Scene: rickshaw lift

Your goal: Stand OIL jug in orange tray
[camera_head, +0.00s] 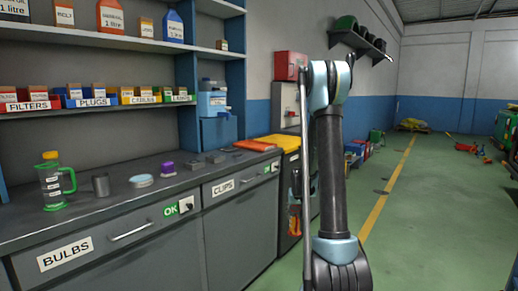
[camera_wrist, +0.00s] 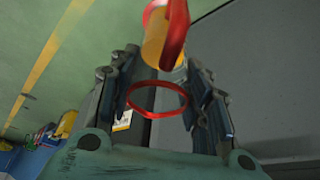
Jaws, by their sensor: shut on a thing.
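My gripper (camera_wrist: 160,105) is in the wrist view, its two dark fingers on either side of a red ring-shaped part. A yellow and red piece sits just beyond the ring, and together they look like the held jug (camera_wrist: 165,45); its OIL label cannot be read. In the head view a small red-orange shape (camera_head: 294,226) shows beside my arm, low in front of the cabinets; I cannot tell whether it is the same jug. The orange tray (camera_head: 256,145) lies flat at the far end of the grey counter and looks empty. My gripper is not clear in the head view.
The counter (camera_head: 130,193) holds a clear jug with green handle (camera_head: 54,182), a metal cup (camera_head: 100,185), a round tin (camera_head: 142,181) and a purple item (camera_head: 168,169). Shelves with bins stand behind. Open green floor (camera_head: 430,220) lies right.

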